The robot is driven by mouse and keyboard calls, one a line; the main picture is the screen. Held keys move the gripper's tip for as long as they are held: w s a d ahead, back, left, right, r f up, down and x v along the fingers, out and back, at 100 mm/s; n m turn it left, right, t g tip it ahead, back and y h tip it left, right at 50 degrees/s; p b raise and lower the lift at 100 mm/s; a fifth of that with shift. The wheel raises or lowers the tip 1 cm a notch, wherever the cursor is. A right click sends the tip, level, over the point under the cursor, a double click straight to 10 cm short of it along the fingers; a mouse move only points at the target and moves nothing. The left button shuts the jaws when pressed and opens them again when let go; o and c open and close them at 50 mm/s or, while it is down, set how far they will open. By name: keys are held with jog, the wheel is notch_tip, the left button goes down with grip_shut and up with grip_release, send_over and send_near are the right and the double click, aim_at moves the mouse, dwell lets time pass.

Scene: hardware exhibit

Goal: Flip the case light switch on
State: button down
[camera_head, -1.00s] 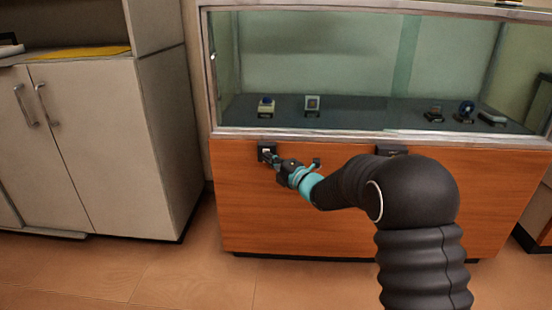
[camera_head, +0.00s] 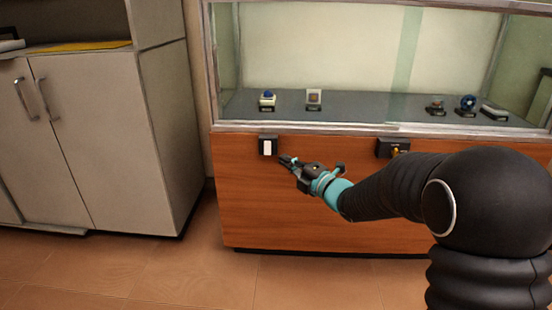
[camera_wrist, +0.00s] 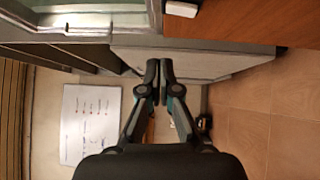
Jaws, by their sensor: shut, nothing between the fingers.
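The case light switch (camera_head: 268,146) is a white rocker in a dark housing on the orange wood front of the display case (camera_head: 300,215), under the glass at its left end. In the wrist view the switch (camera_wrist: 181,8) shows at the top edge, partly cut off. My gripper (camera_head: 284,160) is shut and empty, a little right of and below the switch in the head view. It appears apart from the switch. In the wrist view the fingertips (camera_wrist: 159,80) are together with nothing between them. The case interior looks brightly lit.
Small exhibits (camera_head: 313,98) stand behind the glass. A beige cabinet (camera_head: 95,145) stands at left. The floor (camera_head: 190,270) in front is clear.

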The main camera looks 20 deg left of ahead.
jog(key=shift+r+v, duration=0.15)
jog(key=shift+v, duration=0.55)
jog(key=shift+r+v, duration=0.1)
jog(key=shift+v, duration=0.65)
